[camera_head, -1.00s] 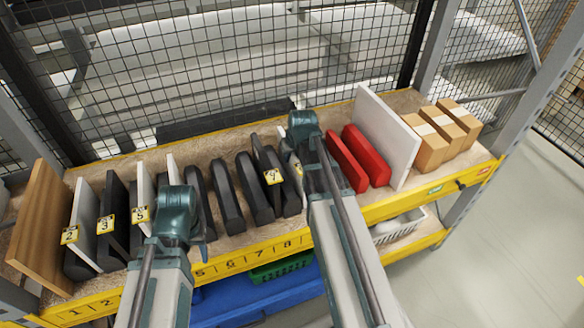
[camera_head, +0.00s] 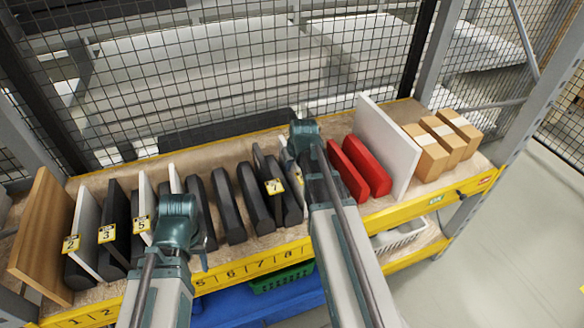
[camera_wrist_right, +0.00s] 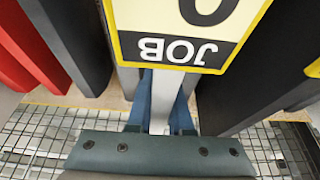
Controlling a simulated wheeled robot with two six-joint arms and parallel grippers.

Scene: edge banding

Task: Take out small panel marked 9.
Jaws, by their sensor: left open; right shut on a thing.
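A thin pale panel (camera_wrist_right: 162,95) with a yellow-edged JOB tag (camera_wrist_right: 185,35) shows in the right wrist view. The tag is upside down and its digit is cut off by the frame, so I cannot read it whole. My right gripper (camera_wrist_right: 160,112) is shut on this panel's edge, one blue finger on each side. In the head view my right gripper (camera_head: 303,135) is over the rack beside the panel tagged 7 (camera_head: 273,187), and its arm hides most of the held panel. My left gripper (camera_head: 178,210) is open, near the front of the rack; its fingers are mostly hidden.
Dark panels (camera_head: 228,205) stand close on the left of the held one. Red panels (camera_head: 347,170), a large white board (camera_head: 388,145) and cardboard boxes (camera_head: 430,150) stand to the right. A yellow numbered rail (camera_head: 240,270) runs along the shelf front. A wire mesh (camera_head: 220,80) closes the back.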

